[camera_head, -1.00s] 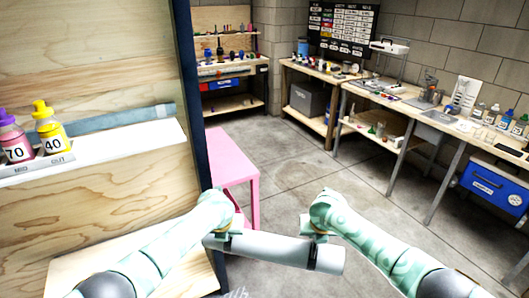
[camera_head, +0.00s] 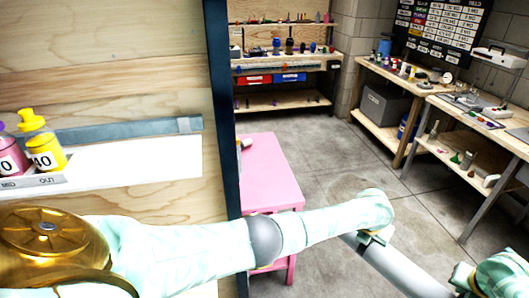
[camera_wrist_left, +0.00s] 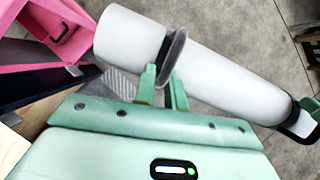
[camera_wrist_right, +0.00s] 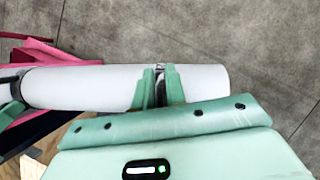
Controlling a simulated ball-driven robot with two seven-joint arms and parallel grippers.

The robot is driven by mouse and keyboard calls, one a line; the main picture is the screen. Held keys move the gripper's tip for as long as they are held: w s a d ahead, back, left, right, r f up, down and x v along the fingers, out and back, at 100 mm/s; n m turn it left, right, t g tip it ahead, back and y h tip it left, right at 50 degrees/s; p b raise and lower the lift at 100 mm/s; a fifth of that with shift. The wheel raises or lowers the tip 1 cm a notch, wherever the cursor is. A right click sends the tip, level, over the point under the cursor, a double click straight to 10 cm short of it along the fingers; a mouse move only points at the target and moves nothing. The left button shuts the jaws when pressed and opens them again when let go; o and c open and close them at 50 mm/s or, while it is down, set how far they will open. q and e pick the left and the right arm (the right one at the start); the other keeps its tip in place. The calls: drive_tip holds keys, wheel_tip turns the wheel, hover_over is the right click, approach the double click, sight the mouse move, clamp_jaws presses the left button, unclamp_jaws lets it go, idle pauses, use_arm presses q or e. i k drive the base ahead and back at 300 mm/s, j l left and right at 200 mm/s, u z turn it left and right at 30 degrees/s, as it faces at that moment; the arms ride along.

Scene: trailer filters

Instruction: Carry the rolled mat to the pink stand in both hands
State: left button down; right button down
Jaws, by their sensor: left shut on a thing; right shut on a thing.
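The rolled mat (camera_head: 400,271) is a white-grey cylinder with dark straps, held off the floor between my two grippers. My left gripper (camera_head: 374,236) is shut on a strap near one end of the mat; it also shows in the left wrist view (camera_wrist_left: 164,84). My right gripper (camera_wrist_right: 158,88) is shut on the mat near its other end; in the head view its arm is at the lower right corner. The pink stand (camera_head: 268,180) is beyond the dark post, to the left of the mat. My left arm hides part of its front.
A dark post (camera_head: 226,120) edges a wooden wall at the left, close to my left arm. A white shelf (camera_head: 130,158) there holds a yellow bottle (camera_head: 42,145). Workbenches (camera_head: 380,85) line the back and right. The concrete floor (camera_head: 340,150) between is open.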

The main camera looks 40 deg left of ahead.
sight(269, 168)
drive_tip(key=i+j, duration=0.15)
drive_tip(key=i, duration=0.45)
drive_tip(key=i+j, duration=0.15)
drive_tip(key=i, duration=0.45)
drive_tip(key=i+j, duration=0.15)
drive_tip(key=i, duration=0.45)
drive_tip(key=i+u, duration=0.1)
drive_tip(key=i, duration=0.7)
drive_tip(key=i+l+u, duration=0.1)
drive_tip(key=i, duration=0.7)
drive_tip(key=i+l+u, duration=0.1)
drive_tip(key=u, duration=3.4)
